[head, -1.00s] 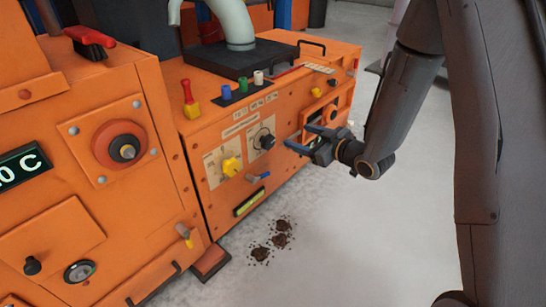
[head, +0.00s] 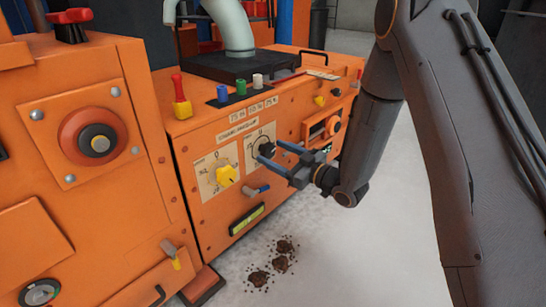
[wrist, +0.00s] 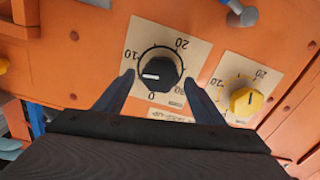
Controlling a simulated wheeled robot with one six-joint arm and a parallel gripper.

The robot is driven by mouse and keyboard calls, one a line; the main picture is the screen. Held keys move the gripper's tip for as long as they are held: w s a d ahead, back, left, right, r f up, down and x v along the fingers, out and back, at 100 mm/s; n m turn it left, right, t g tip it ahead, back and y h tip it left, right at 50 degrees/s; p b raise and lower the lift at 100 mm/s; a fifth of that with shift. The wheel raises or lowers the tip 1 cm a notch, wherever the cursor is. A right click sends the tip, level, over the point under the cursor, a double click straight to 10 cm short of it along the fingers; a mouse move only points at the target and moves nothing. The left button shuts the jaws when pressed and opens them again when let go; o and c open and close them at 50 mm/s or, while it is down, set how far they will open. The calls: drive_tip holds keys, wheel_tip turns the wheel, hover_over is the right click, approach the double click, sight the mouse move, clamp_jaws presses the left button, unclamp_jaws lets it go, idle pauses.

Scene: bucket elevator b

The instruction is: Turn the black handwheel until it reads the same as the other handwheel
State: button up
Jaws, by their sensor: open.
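The black handwheel (wrist: 158,73) is on a cream dial plate with numbers around it, on the orange panel. Its white mark points to the left in the wrist view, between 0 and 10. In the head view the black handwheel (head: 266,146) is partly behind my fingers. The yellow handwheel (wrist: 243,101) sits beside it on its own dial plate, and also shows in the head view (head: 224,175). I cannot read its setting surely. My gripper (wrist: 158,80) is open, its fingertips on either side of the black handwheel. In the head view my gripper (head: 270,151) reaches the panel; contact is unclear.
A blue-grey lever (head: 256,191) sticks out below the dials. A red-and-yellow handle (head: 180,97) and coloured knobs stand on the top edge. A large red-and-black knob (head: 95,140) is on the nearer cabinet. The floor in front is open, with brown spills (head: 270,270).

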drive_tip(key=shift+w+a, duration=0.35)
drive_tip(key=shift+a, duration=0.1)
drive_tip(key=c, duration=1)
drive_tip(key=shift+r+m+p, duration=0.1)
drive_tip(key=shift+m+p, duration=0.2)
drive_tip(key=shift+p, duration=0.1)
